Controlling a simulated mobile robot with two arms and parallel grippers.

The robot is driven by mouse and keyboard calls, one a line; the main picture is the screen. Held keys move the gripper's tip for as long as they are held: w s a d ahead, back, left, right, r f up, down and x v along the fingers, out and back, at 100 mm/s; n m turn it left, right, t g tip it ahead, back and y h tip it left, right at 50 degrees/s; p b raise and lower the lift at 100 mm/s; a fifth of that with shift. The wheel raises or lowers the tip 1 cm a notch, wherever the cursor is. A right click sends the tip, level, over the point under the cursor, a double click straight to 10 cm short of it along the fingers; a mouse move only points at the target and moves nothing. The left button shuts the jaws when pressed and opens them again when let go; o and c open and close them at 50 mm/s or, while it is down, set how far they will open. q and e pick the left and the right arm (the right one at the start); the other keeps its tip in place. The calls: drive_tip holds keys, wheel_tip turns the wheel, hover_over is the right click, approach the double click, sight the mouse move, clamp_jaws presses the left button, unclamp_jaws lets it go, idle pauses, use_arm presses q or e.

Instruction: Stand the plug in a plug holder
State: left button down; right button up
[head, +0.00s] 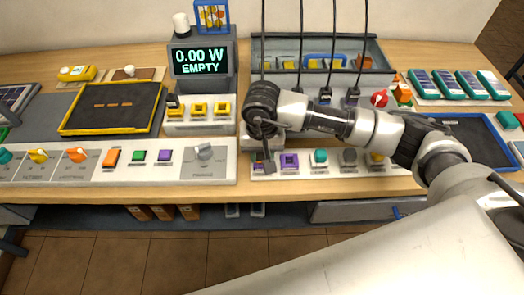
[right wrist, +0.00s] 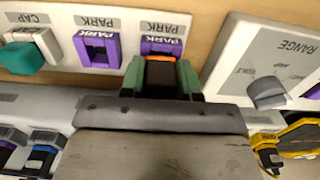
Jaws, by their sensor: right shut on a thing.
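My right gripper (head: 264,167) points down at the front right panel, by its left end. In the right wrist view the gripper (right wrist: 164,80) is shut on the plug (right wrist: 160,73), a dark body with an orange edge between two green fingers. The plug is at the near side of a purple plug holder (right wrist: 163,44) marked PARK, which it partly hides; I cannot tell whether it is inside. A second purple PARK holder (right wrist: 97,50) stands beside it, looks empty, and shows in the head view (head: 289,161). My left gripper is not in view.
A panel with a grey RANGE knob (right wrist: 267,93) stands close to the gripper. A teal CAP part (right wrist: 22,57) is along the holder row. Several dark cables hang behind. A display (head: 201,61) reads 0.00 W EMPTY. A yellow-rimmed tray (head: 70,130) lies at left.

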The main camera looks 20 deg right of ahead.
drive_tip(key=shift+f+b, duration=0.35)
drive_tip(key=shift+f, duration=0.05)
drive_tip(key=o, duration=0.6)
drive_tip(key=shift+r, duration=0.15)
drive_tip(key=shift+r+p, duration=2.3)
drive_tip(key=shift+r, duration=3.1)
